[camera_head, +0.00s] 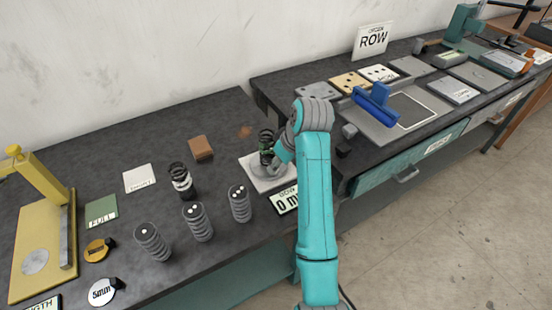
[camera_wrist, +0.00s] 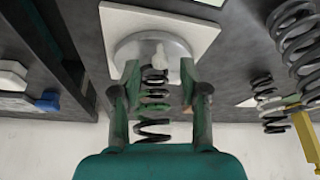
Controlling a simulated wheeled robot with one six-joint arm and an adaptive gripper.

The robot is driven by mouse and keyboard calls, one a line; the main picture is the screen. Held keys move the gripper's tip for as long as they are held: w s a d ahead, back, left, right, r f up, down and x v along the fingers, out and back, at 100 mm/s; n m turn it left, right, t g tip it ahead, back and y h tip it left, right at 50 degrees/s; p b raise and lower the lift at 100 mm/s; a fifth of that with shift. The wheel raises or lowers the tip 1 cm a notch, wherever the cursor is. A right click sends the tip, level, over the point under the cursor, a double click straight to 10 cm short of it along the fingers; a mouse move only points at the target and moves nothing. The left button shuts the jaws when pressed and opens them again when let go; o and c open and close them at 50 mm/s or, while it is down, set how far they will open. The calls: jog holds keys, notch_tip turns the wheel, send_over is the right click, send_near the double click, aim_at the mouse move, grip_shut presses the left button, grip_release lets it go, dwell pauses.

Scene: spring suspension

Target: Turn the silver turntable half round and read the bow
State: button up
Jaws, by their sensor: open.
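The silver turntable (camera_head: 257,168) sits on a white square plate (camera_head: 248,161) at the right end of the dark bench. It shows as a pale disc in the wrist view (camera_wrist: 128,48). A dark coil spring (camera_head: 266,136) stands over the turntable. In the wrist view the spring (camera_wrist: 153,130) lies between my two fingers. My gripper (camera_wrist: 160,78) is open around the spring, with gaps on both sides. In the head view my arm and gripper hide part of the turntable. I cannot make out any bow reading.
Several springs (camera_head: 197,222) stand to the left. A brown block (camera_head: 200,147) lies behind. A yellow stand (camera_head: 42,215) is at far left. A blue-handled tool (camera_head: 375,105) lies on the right bench.

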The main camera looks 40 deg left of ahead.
jog(key=shift+a+f, duration=0.25)
jog(key=shift+f, duration=0.25)
grip_shut()
